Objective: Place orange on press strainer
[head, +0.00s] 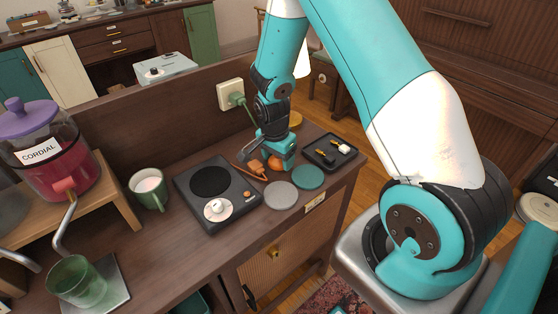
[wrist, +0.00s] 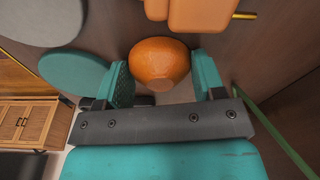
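The orange (wrist: 160,63) lies between the two teal fingers of my gripper (wrist: 163,75) in the wrist view. The fingers are spread, with a gap showing between the orange and the right finger. In the head view my gripper (head: 279,160) is low over the wooden counter, and a small part of the orange (head: 274,162) shows beside it. I cannot pick out the press strainer for certain in either view.
A dark hot plate (head: 212,193), a green mug (head: 150,197), a grey disc (head: 281,195) and a teal disc (head: 308,177) lie left and in front of my gripper. A black tray (head: 315,157) is right. An orange block (wrist: 201,14) sits close to the orange.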

